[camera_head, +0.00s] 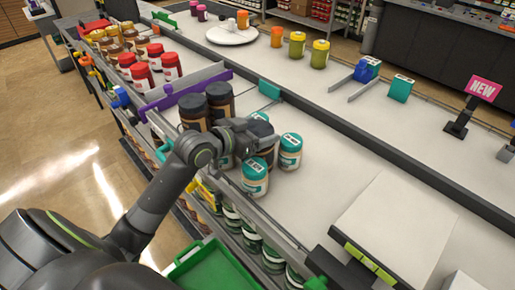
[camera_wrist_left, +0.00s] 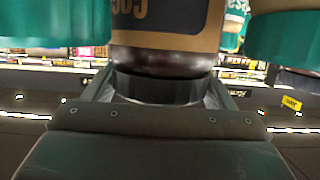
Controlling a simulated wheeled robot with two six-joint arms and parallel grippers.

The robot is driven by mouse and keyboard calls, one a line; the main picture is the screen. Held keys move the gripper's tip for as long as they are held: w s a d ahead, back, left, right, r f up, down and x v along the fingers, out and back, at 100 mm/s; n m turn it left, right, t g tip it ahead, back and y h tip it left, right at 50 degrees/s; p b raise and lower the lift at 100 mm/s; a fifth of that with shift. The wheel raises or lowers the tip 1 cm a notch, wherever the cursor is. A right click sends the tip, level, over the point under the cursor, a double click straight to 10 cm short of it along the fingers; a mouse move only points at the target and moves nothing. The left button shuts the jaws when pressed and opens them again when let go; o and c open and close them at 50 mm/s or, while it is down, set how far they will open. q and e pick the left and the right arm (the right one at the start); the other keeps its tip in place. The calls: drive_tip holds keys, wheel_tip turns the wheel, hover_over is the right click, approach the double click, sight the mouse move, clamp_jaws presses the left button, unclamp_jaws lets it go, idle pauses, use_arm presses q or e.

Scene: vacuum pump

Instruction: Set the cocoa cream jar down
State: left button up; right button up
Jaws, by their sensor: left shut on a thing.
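The cocoa cream jar (camera_head: 262,131), with a dark lid and brown contents, is in my left gripper (camera_head: 248,134) on the white shelf's near side. In the left wrist view the jar (camera_wrist_left: 165,55) shows upside down, its black lid between the fingers of my left gripper (camera_wrist_left: 158,92). Teal-lidded jars (camera_head: 290,151) stand close around it, one in front (camera_head: 255,175). The arm hides part of the jar, and I cannot tell whether its base touches the shelf. My right gripper is not in view.
Two dark-lidded jars (camera_head: 220,99) stand just left of the gripper, beside a purple divider (camera_head: 187,90). Red-lidded jars (camera_head: 171,66) stand beyond it. The white shelf (camera_head: 330,150) is clear to the right of the teal-lidded jars. A green tray (camera_head: 215,270) is below.

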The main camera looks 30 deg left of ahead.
use_arm(q)
drive_tip(key=shift+f, duration=0.15)
drive_tip(key=c, duration=0.3)
